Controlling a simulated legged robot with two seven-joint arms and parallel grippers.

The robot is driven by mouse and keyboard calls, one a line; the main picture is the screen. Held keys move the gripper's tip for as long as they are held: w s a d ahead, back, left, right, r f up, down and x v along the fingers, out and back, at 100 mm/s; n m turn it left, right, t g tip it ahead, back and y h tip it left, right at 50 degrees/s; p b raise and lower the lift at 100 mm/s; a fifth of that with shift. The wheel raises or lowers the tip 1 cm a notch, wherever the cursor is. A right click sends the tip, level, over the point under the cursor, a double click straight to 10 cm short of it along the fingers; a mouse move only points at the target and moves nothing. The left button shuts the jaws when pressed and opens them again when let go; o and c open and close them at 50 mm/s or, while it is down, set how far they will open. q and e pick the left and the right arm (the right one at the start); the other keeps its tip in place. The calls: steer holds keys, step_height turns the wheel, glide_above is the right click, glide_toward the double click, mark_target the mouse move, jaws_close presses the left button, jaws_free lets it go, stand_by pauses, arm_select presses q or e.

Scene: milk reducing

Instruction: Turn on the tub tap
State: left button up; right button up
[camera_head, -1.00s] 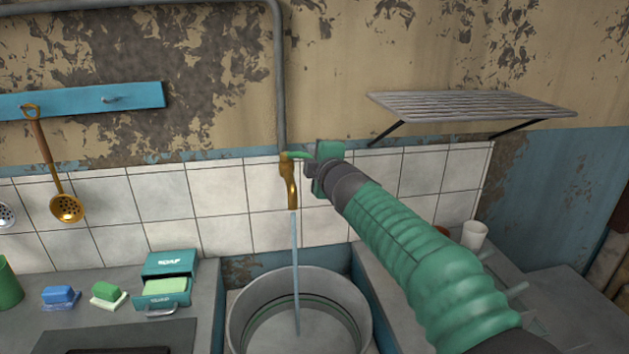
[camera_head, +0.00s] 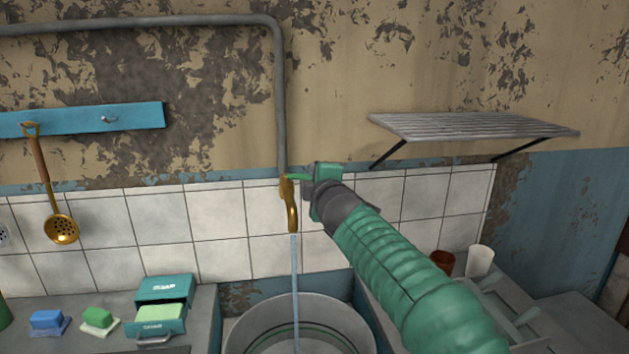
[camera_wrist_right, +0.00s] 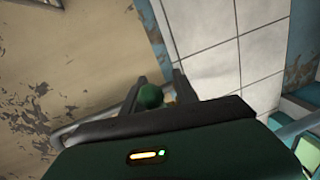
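The brass tap (camera_head: 291,208) hangs at the lower end of the grey wall pipe. A thin stream of water (camera_head: 296,285) runs from it into the round metal tub (camera_head: 240,334). The tap's green handle (camera_head: 297,178) points right toward my right gripper (camera_head: 309,187), which is close beside the tap. In the right wrist view, a round green knob (camera_wrist_right: 151,96) sits between the two dark fingers of the right gripper (camera_wrist_right: 160,88). The fingers are apart, with the knob nearer the left one. I cannot tell whether it touches. My left gripper is out of view.
The grey pipe (camera_head: 280,100) runs down the wall. A slatted rack (camera_head: 465,125) juts out at right. A soap box (camera_head: 163,290) and a white cup (camera_head: 480,261) stand on either side.

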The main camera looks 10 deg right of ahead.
steer(key=shift+s+r, duration=0.15)
steer(key=s+r+b, duration=0.2)
steer(key=s+b, duration=0.1)
steer(key=s, duration=1.3)
steer(key=shift+s, duration=0.2)
